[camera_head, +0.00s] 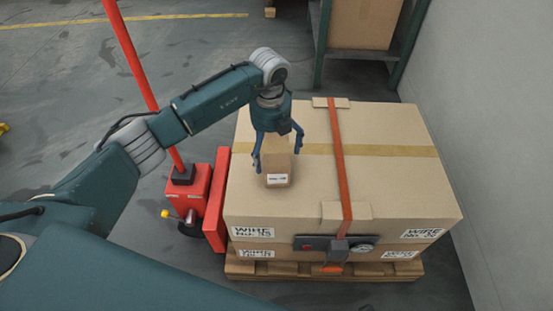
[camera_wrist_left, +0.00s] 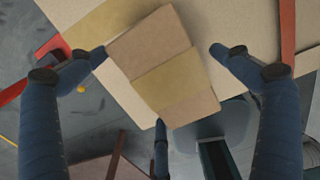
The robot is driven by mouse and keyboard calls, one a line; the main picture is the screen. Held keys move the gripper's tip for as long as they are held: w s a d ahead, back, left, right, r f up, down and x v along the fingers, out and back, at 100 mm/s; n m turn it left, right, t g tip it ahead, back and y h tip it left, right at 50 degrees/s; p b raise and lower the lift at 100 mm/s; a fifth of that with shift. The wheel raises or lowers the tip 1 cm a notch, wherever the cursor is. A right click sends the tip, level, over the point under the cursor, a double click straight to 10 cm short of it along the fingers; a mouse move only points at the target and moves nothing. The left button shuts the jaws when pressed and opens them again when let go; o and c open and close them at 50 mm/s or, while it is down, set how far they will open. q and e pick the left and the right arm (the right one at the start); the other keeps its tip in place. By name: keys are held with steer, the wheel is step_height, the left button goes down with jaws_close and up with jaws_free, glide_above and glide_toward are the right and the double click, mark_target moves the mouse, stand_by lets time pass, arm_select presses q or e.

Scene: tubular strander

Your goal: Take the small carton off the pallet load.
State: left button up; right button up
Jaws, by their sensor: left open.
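The small carton (camera_head: 278,178) is a brown box with a white label, standing on top of the large strapped carton (camera_head: 395,185) of the pallet load. My left gripper (camera_head: 276,157) comes from above with its blue fingers spread on either side of the small carton. In the left wrist view the small carton (camera_wrist_left: 160,60), with a tan tape band, lies between the open fingers. My right gripper is not in view.
An orange strap (camera_head: 338,160) runs over the load just right of the small carton, with a buckle device (camera_head: 335,243) on the front. A red pallet-truck post (camera_head: 130,55) stands left. A wall (camera_head: 490,120) is close on the right, a shelf (camera_head: 318,60) behind.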

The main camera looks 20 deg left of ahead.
arm_select(q)
steer(key=shift+f, duration=0.85)
steer(key=shift+w+r, duration=0.1)
steer(key=c, duration=1.7)
steer(key=shift+o, duration=0.2)
